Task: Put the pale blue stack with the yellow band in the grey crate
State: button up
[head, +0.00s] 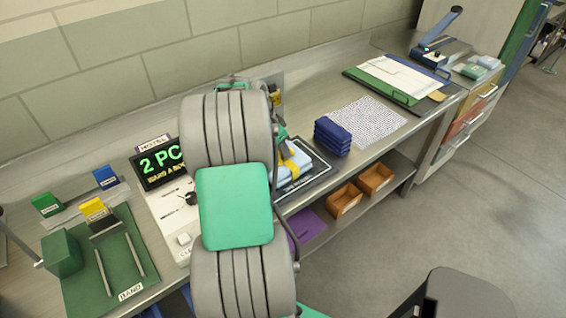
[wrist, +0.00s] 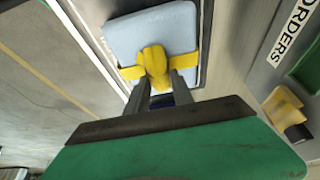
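The pale blue stack (head: 294,174) with the yellow band lies over a dark tray (head: 318,183) on the bench, partly hidden by my arm in the head view. In the wrist view the stack (wrist: 128,36) is seen from close by, with a raised yellow knot (wrist: 152,60) at the middle of its band. My gripper (wrist: 163,76) has its two grey fingertips on either side of this knot, close against it, with a narrow gap between the fingers. It appears shut on the knot. In the head view my arm hides the gripper. I cannot make out a grey crate.
A dark blue stack (head: 332,137) stands beside the tray, near a patterned sheet (head: 366,121). Orange bins (head: 375,179) sit on the shelf below. A dark grey rounded shape (head: 470,295) is at lower right.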

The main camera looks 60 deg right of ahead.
grip_shut()
jog(key=shift+r, duration=0.15)
dwell(0.8)
